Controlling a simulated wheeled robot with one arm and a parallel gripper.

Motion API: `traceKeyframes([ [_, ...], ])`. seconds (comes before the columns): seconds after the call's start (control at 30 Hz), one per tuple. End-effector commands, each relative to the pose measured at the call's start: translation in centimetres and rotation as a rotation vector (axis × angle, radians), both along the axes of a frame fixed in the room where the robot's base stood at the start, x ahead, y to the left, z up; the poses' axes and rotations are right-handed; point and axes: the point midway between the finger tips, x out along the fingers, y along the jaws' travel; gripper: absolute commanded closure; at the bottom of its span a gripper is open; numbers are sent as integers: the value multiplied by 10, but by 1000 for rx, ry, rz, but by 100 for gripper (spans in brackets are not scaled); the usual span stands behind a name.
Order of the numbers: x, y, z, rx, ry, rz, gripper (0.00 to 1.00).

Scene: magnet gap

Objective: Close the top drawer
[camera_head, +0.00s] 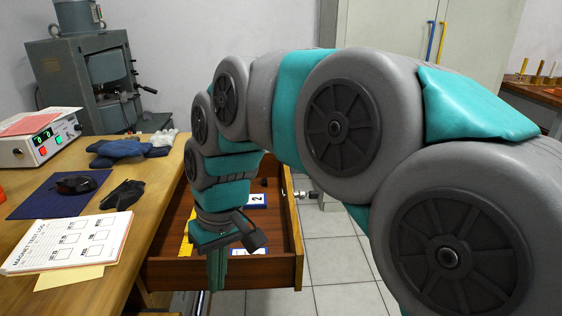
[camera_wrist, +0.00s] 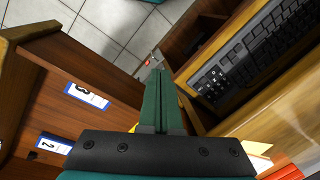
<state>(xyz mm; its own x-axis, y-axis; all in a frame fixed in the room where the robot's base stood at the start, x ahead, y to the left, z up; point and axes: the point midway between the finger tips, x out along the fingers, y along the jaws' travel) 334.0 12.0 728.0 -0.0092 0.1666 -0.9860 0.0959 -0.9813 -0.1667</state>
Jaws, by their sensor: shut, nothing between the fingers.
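The top drawer (camera_head: 225,272) is a brown wooden box pulled out from under the right side of the desk. Its front panel (camera_head: 292,215), with a metal knob (camera_head: 308,194), faces right. Number cards lie inside; "3" (camera_wrist: 87,96) and "2" (camera_wrist: 52,147) show in the wrist view. My gripper (camera_head: 217,288) points down at the drawer's near side, its fingers overlapping the near wall in the head view. I cannot tell whether they touch it. In the wrist view the gripper's fingers (camera_wrist: 158,72) are together with nothing between them. My arm hides part of the drawer.
A keyboard (camera_wrist: 250,55) shows in the wrist view. Tiled floor (camera_head: 340,262) lies free right of the drawer.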

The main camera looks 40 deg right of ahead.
Motion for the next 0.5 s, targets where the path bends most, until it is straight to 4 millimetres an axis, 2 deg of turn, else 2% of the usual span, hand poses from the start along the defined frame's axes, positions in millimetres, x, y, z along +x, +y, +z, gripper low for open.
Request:
traceKeyframes([
  [0.17, 52, -14, 27, 66, -68, -7, 100],
  [0.27, 87, -31, 45, 113, -112, -21, 100],
  [0.37, 121, -57, 62, 158, -166, -49, 100],
  [0.5, 162, -105, 80, 211, -234, -103, 100],
])
